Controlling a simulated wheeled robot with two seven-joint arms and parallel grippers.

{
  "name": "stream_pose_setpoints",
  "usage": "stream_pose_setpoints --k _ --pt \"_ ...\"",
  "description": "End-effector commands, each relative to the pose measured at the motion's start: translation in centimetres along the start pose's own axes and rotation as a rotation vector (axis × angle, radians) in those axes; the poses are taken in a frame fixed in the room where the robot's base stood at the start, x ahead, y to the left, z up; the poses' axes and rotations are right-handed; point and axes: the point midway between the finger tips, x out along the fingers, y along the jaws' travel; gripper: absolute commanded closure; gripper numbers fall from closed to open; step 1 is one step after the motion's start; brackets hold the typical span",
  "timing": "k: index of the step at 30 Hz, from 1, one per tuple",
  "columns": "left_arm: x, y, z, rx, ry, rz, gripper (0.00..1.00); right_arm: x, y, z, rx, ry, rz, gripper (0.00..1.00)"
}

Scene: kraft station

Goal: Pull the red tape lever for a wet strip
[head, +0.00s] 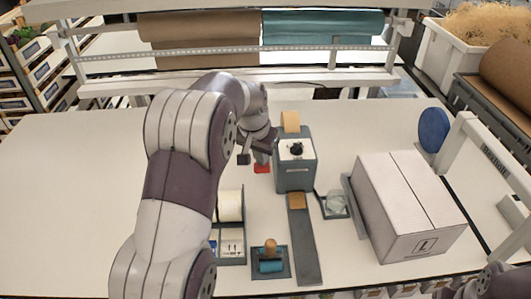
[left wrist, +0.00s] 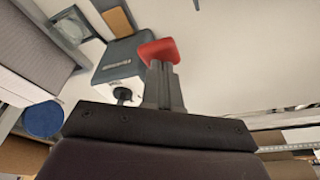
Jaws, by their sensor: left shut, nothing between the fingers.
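The grey tape dispenser (head: 296,177) stands right of the table's middle, with a tan tape roll at its back and a black knob on its white top. A short tan piece of tape (head: 297,200) shows at its front. The red lever (head: 262,169) is at the dispenser's left side. My left gripper (head: 257,160) is shut beside the dispenser, with its fingertips at the lever. In the left wrist view the red lever (left wrist: 157,50) lies just beyond the closed fingertips; whether they touch it, I cannot tell. My right gripper is not in view.
A closed white carton (head: 408,205) stands on the right, with a blue disc (head: 433,130) behind it. A grey strip (head: 304,245) runs forward from the dispenser. A blue roller with a wooden knob (head: 270,257) sits front centre. The table's left is clear.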

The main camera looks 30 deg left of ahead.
Motion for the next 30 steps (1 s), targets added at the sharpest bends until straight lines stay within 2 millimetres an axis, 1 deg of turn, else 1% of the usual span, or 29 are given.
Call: stream_pose_setpoints --k 1,6,16,20,30 --pt "0.6 0.0 0.2 0.000 -0.001 0.000 1.00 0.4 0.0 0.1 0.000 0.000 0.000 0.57" --pt "1.5 0.0 0.4 0.000 -0.002 0.000 1.00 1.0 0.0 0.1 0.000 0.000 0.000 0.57" --pt "1.5 0.0 0.4 0.000 -0.001 0.000 1.00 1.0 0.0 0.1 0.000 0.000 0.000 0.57" --pt "1.9 0.0 0.5 0.000 -0.001 0.000 1.00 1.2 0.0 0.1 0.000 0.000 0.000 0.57" --pt "3.9 0.0 1.0 0.000 -0.002 0.000 1.00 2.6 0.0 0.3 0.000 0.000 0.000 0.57"
